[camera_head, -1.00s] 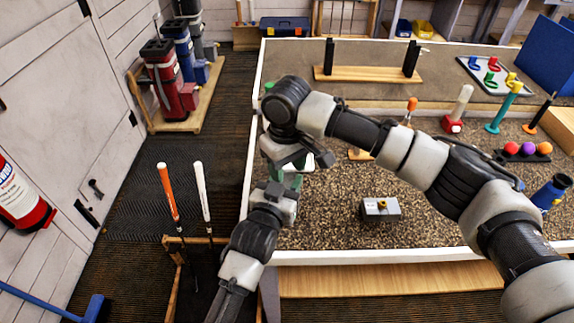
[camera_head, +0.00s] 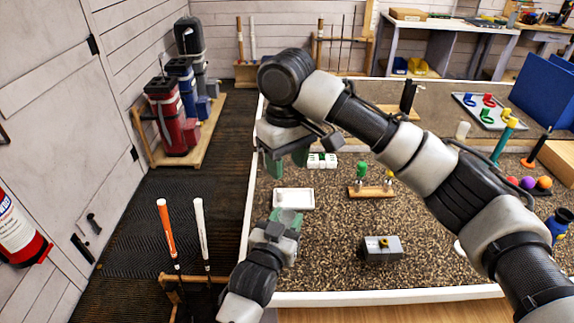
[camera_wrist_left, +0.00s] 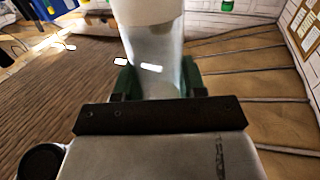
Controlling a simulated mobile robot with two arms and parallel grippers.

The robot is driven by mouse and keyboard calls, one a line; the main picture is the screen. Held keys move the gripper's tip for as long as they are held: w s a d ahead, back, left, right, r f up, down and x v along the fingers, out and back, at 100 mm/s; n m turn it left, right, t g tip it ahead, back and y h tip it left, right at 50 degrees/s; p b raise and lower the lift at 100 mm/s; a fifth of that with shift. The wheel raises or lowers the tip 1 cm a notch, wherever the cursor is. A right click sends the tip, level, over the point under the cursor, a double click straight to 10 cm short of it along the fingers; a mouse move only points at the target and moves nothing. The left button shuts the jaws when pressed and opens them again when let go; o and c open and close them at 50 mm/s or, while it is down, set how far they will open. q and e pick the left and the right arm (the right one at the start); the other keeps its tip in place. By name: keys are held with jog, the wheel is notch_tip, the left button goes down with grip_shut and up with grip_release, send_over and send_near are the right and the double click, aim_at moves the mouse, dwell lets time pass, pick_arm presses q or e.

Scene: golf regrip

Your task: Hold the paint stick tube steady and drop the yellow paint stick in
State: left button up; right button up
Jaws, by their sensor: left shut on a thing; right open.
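My left gripper (camera_head: 286,221) is low at the near left of the table, its green fingers shut. In the left wrist view a clear, pale tube (camera_wrist_left: 160,72) stands between these fingers (camera_wrist_left: 160,82), with a whitish upper part (camera_wrist_left: 148,12). I cannot make out the tube in the head view. My right gripper (camera_head: 287,162) is above the left one, apart from it, with its green fingers spread and nothing seen between them. I cannot pick out the yellow paint stick with certainty; what is inside the tube is unclear.
Golf clubs (camera_head: 167,232) stand at the left. My right arm crosses over the table.

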pick_arm(q)
jog(key=o, duration=1)
